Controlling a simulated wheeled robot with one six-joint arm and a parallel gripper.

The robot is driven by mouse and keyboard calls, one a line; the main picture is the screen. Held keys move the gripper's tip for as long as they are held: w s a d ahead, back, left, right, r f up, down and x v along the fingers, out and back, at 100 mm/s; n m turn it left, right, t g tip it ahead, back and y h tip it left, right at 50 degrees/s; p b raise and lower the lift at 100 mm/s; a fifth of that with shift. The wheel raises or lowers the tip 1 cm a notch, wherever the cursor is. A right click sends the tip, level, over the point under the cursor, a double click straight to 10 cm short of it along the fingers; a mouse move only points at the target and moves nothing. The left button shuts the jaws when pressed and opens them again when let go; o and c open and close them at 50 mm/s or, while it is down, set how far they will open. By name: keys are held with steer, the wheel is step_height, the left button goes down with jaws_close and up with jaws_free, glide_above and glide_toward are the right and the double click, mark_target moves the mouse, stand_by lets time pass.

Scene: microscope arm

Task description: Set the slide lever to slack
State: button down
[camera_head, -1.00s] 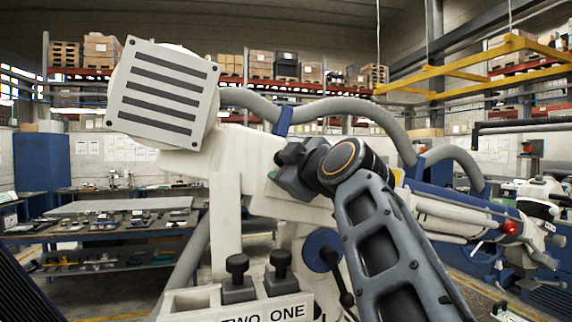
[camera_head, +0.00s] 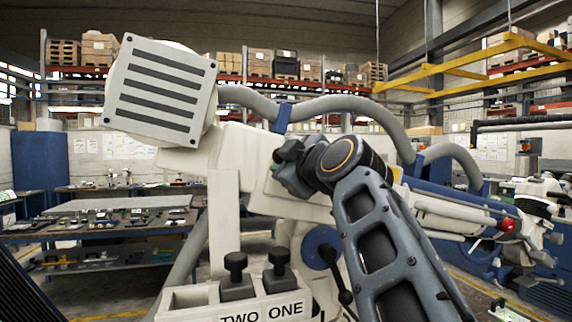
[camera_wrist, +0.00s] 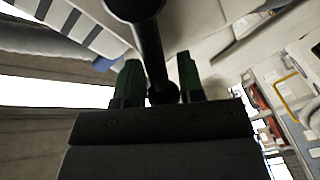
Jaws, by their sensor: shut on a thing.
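The wrist view shows my gripper (camera_wrist: 159,75) with its two green-padded fingers on either side of a black lever (camera_wrist: 149,45). It is shut on the lever's stem, and the lever's thick round end lies above the fingers at the top of the picture. I take this to be the slide lever; no label shows on it there. In the head view my grey wrist (camera_head: 293,167) is up against the side of the white microscope arm (camera_head: 222,160). The fingers and the held lever are hidden there, and the lever's setting cannot be read.
Two black knobs (camera_head: 236,277) stand on a white holder marked TWO and ONE. A blue disc (camera_head: 321,248) and a black-knobbed rod (camera_head: 344,295) sit close to my arm. A grey hose (camera_head: 345,108) arches above. Benches (camera_head: 110,228) stand behind at left.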

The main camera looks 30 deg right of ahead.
steer(key=shift+d+m, duration=0.1)
steer(key=shift+m, duration=0.2)
steer(key=shift+s+d+r+m+t+b, duration=0.15)
steer(key=shift+d+r+m+b, duration=0.15)
steer(key=shift+m+b, duration=0.3)
steer(key=shift+s+d+r+m+t+b, duration=0.15)
steer(key=shift+d+m+b, duration=0.25)
steer(key=shift+m, duration=0.2)
steer(key=shift+s+d+r+m+t+h+b, duration=0.25)
steer(key=shift+d+m+b, duration=0.45)
steer(key=shift+m, duration=0.9)
steer(key=shift+d+r+m+h+b, duration=0.15)
steer(key=shift+d+m+h+b, duration=0.2)
steer(key=shift+d+m, duration=0.95)
steer(key=shift+s+d+r+m+t+h+b, duration=0.25)
steer(key=shift+d+m+b, duration=0.25)
steer(key=shift+m, duration=1.4)
steer(key=shift+w, duration=0.1)
steer(key=c, duration=0.8)
jaws_free()
steer(key=shift+f, duration=0.1)
steer(key=shift+o, duration=0.2)
